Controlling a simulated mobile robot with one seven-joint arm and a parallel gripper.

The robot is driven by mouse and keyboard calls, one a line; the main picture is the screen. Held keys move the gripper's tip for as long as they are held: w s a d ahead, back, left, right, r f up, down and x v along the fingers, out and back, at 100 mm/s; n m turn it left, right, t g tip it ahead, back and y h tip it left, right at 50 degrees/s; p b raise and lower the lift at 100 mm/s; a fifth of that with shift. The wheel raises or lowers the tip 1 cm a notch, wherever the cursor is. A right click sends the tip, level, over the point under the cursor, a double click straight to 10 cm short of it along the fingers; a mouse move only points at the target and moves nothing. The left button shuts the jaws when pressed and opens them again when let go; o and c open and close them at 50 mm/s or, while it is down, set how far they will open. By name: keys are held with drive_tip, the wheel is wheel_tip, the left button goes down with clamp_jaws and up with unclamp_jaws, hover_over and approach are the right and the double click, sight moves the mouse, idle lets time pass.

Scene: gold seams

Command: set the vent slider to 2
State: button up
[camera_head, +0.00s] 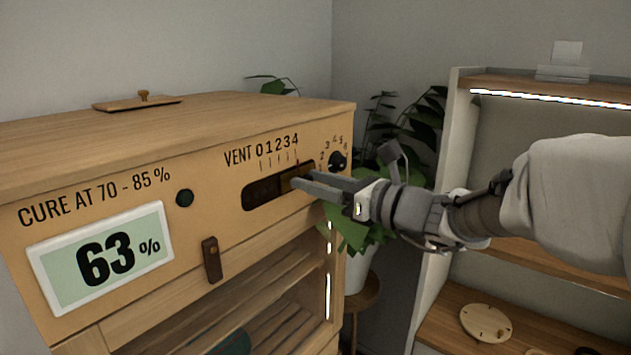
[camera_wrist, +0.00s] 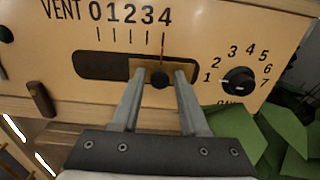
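In the head view my gripper (camera_head: 296,182) reaches the slot's right end (camera_head: 262,190) from the right and hides the knob.
A numbered black dial (camera_wrist: 238,82) is just right of the slot. A leather tab (camera_head: 211,260) and a display reading 63% (camera_head: 103,257) are on the cabinet front (camera_head: 190,150). A plant (camera_head: 350,230) and a shelf unit (camera_head: 437,225) stand to the right.

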clamp_jaws()
idle(1.1)
